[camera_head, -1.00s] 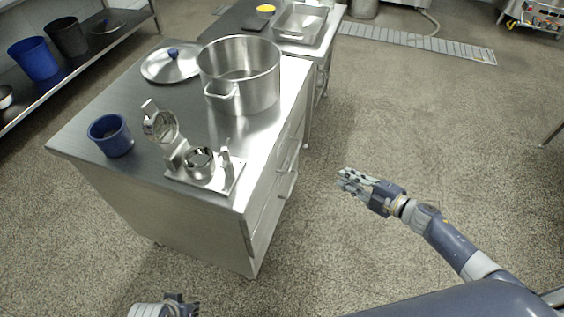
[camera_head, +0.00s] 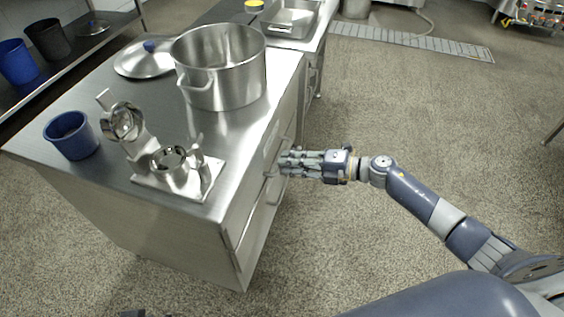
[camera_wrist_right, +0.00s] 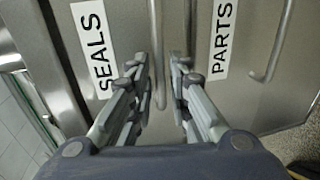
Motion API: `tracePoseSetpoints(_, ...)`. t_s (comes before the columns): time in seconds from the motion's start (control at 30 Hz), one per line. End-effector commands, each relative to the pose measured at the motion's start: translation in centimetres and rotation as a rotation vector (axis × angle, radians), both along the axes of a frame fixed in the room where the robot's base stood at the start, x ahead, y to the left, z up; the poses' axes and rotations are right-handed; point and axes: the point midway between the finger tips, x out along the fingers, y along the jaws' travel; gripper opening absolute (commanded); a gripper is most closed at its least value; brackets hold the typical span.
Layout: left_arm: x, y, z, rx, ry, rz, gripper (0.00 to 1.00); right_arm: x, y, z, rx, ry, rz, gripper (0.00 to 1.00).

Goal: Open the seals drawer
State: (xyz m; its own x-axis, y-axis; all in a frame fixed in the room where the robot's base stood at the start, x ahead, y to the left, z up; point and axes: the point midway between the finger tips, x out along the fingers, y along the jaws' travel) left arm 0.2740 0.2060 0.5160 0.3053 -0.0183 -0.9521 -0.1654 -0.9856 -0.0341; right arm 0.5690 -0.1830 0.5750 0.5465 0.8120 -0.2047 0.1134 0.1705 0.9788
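The seals drawer (camera_wrist_right: 122,25) is a steel front with a white "SEALS" label (camera_wrist_right: 93,40), turned sideways in the right wrist view. It looks shut. Its bar handle (camera_wrist_right: 157,50) runs between the two fingers of my right gripper (camera_wrist_right: 160,68). The fingers are apart, one on each side of the bar; I cannot tell whether either touches it. In the head view my right gripper (camera_head: 284,163) is at the cabinet's drawer side, its tips at the upper handle. Only a dark scrap of my left gripper (camera_head: 131,313) shows at the bottom edge.
A drawer labelled "PARTS" (camera_wrist_right: 222,38) with its own handle (camera_wrist_right: 274,45) lies beside the seals drawer.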

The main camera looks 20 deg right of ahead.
Motion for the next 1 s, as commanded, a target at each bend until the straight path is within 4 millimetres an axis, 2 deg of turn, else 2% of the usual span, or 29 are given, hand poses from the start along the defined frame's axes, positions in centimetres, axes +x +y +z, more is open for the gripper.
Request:
tracePoseSetpoints(0.2,0.0,0.0,-0.4,0.000,0.000,0.000,0.23,1.4,1.9,-0.5,0.001,-0.001,-0.002,0.18)
tracePoseSetpoints(0.53,0.0,0.0,-0.4,0.000,-0.001,0.000,0.23,1.5,2.2,-0.6,0.000,0.000,-0.002,0.18)
tracePoseSetpoints(0.63,0.0,0.0,-0.4,0.000,-0.001,0.000,0.23,1.5,2.2,-0.6,0.000,0.000,-0.002,0.00)
tracePoseSetpoints(1.0,0.0,0.0,-0.3,0.000,-0.001,0.000,0.23,1.1,1.5,-0.6,-0.003,0.000,-0.003,0.00)
